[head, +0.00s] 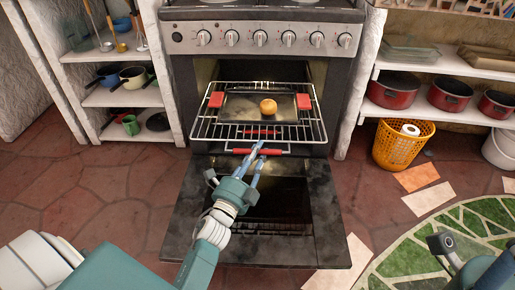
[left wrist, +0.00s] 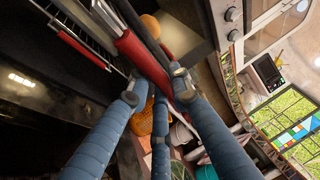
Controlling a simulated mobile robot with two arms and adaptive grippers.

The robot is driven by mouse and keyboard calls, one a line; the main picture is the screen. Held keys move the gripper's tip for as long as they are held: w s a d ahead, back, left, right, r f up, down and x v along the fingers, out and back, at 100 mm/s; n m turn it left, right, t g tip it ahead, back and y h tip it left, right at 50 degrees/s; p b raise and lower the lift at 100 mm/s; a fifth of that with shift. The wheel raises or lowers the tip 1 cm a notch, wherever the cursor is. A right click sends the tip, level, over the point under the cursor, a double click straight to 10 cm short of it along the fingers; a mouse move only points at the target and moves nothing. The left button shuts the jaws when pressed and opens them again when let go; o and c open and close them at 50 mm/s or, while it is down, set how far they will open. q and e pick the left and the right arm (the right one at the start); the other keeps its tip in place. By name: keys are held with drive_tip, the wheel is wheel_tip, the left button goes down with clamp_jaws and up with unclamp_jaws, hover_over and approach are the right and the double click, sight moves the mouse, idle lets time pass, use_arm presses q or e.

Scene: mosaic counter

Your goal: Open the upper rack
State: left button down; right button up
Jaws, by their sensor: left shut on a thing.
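The oven (head: 182,75) stands ahead with its door (head: 190,215) folded down. The upper rack (head: 203,130), a wire shelf, appears to stick out of the oven opening over the door. It carries a dark tray with a round orange item (head: 268,106) on it. A red handle bar (head: 272,153) runs along the rack's front. My left gripper (head: 257,152) is at this bar. In the left wrist view its fingers (left wrist: 155,85) are shut around the red bar (left wrist: 143,55). Part of my right arm's end (head: 442,243) shows at the lower right; its fingers are unclear.
Red blocks (head: 216,100) sit on both sides of the tray. White shelves with pots (head: 394,88) flank the oven on both sides. An orange basket (head: 400,145) stands on the floor at right. The tiled floor left of the door is clear.

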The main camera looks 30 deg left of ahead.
use_arm(q)
drive_tip(key=c, duration=1.5)
unclamp_jaws()
drive_tip(key=shift+c, duration=0.2)
drive_tip(key=shift+s, duration=0.1)
drive_tip(key=s+f, duration=0.1)
drive_tip(key=s, duration=0.6)
drive_tip(key=shift+d+f, duration=0.2)
drive_tip(key=shift+s, duration=0.1)
